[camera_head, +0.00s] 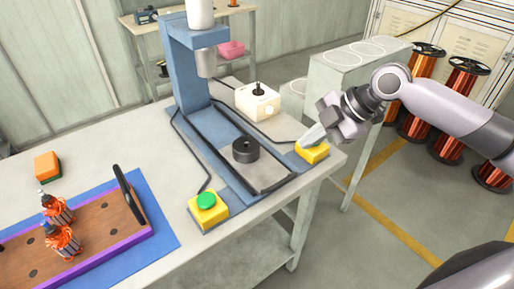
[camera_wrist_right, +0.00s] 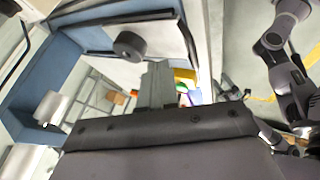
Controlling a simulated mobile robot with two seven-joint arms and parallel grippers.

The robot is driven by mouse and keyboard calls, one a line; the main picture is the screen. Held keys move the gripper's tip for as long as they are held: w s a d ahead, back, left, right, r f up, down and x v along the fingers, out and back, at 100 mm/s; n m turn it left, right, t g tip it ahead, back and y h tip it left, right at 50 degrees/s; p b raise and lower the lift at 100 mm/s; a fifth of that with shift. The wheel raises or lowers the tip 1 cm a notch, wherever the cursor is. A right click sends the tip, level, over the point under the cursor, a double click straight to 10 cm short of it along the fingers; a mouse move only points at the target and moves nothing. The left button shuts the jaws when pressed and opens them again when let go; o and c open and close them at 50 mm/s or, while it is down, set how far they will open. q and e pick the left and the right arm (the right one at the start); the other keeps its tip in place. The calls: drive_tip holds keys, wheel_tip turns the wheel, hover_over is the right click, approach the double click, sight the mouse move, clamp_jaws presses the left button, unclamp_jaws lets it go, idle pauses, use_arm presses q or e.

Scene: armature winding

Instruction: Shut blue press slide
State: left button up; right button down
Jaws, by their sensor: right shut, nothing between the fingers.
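The blue press (camera_head: 188,75) stands on the workbench with a white cylinder on top and a grey ram pointing down. Its slide (camera_head: 270,178) is a flat grey plate in a dark frame on the blue base, carrying a black round fixture (camera_head: 246,151). The slide sits forward of the ram, toward the bench's front edge. The fixture also shows in the right wrist view (camera_wrist_right: 130,46). My right gripper (camera_head: 302,145) is shut and empty, its tips at the right of the slide, over or against a yellow box (camera_head: 314,154); contact is unclear. My left gripper is out of view.
A yellow box with a green button (camera_head: 207,201) stands at the bench's front edge. A white box with a black knob (camera_head: 258,102) is behind the slide. A wooden tray (camera_head: 95,228) with wound armatures lies at left. Copper spools (camera_head: 462,82) stand on the floor at right.

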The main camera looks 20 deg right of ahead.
approach(258, 159)
drive_tip(key=f, duration=0.1)
drive_tip(key=s+a+f, duration=0.1)
drive_tip(key=f, duration=0.1)
drive_tip(key=s+f, duration=0.1)
drive_tip(key=shift+a+f, duration=0.25)
drive_tip(key=shift+a, duration=0.05)
drive_tip(key=shift+w+a+r, duration=0.1)
drive_tip(key=shift+w+a, duration=0.05)
drive_tip(key=shift+w, duration=0.35)
drive_tip(key=shift+w+a, duration=0.15)
drive_tip(key=shift+w, duration=0.35)
drive_tip(key=shift+w+a, duration=0.25)
drive_tip(key=shift+w, duration=0.5)
drive_tip(key=shift+w, duration=0.1)
